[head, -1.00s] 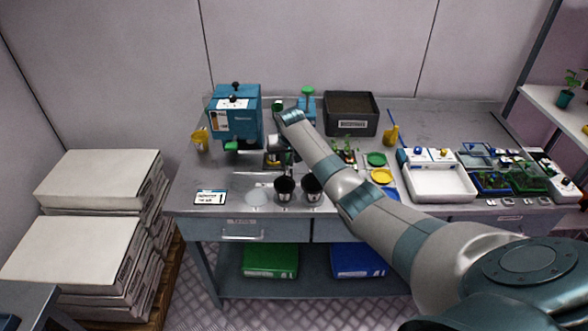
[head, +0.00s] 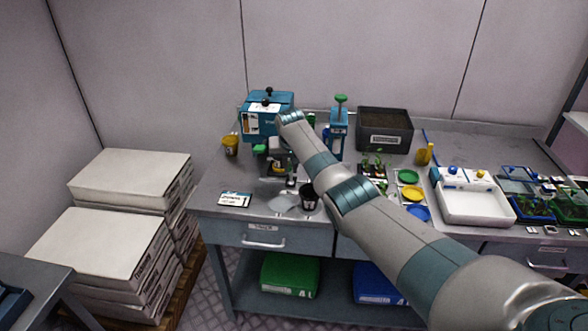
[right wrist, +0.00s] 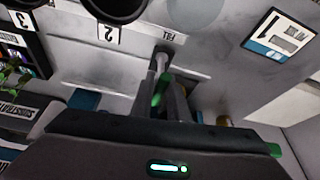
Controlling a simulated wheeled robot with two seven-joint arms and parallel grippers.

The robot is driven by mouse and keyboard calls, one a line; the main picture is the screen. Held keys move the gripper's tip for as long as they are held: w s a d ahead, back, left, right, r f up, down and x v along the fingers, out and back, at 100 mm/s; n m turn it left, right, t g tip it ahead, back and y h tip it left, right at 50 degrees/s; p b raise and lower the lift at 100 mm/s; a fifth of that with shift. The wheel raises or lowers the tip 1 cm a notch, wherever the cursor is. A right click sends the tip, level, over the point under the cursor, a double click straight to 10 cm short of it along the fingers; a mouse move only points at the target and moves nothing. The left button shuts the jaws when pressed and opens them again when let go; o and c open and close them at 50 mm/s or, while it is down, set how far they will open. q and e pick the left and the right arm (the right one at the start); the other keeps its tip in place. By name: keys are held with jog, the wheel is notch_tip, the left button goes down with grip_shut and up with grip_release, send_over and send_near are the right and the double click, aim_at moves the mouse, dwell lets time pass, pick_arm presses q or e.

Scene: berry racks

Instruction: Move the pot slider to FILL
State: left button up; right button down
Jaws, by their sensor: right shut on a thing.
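The FILL label (right wrist: 172,38) lies on the pale bench surface in the right wrist view, beside a narrow slot. A grey rod with a green part, which looks like the pot slider's handle (right wrist: 161,62), stands between the fingers of my right gripper (right wrist: 165,90). The gripper is shut on it, and the fingers hide its lower part. In the head view my right gripper (head: 290,178) reaches down at the bench beside a black pot (head: 309,199). The slider's exact position along the slot is hard to tell. My left gripper is not in view.
A teal machine (head: 262,124) stands at the back left of the bench, with a yellow cup (head: 230,145) near it. A dark soil box (head: 385,132), colored discs (head: 409,177) and a white tray (head: 475,205) are on the right. A label card (head: 234,199) lies at the front left.

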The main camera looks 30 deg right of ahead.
jog(key=c, duration=1.8)
grip_release()
jog(key=shift+w+a+r, duration=0.1)
jog(key=shift+a, duration=0.1)
jog(key=shift+w+a, duration=0.1)
jog(key=shift+a, duration=0.05)
jog(key=shift+d+r, duration=0.1)
jog(key=shift+d, duration=0.1)
jog(key=shift+v, duration=0.8)
jog(key=b+v, duration=0.2)
jog(key=v, duration=0.5)
jog(key=b+v, duration=0.2)
jog(key=v, duration=0.6)
jog(key=shift+s+a+r, duration=0.2)
jog(key=shift+a, duration=0.1)
jog(key=shift+f, duration=0.15)
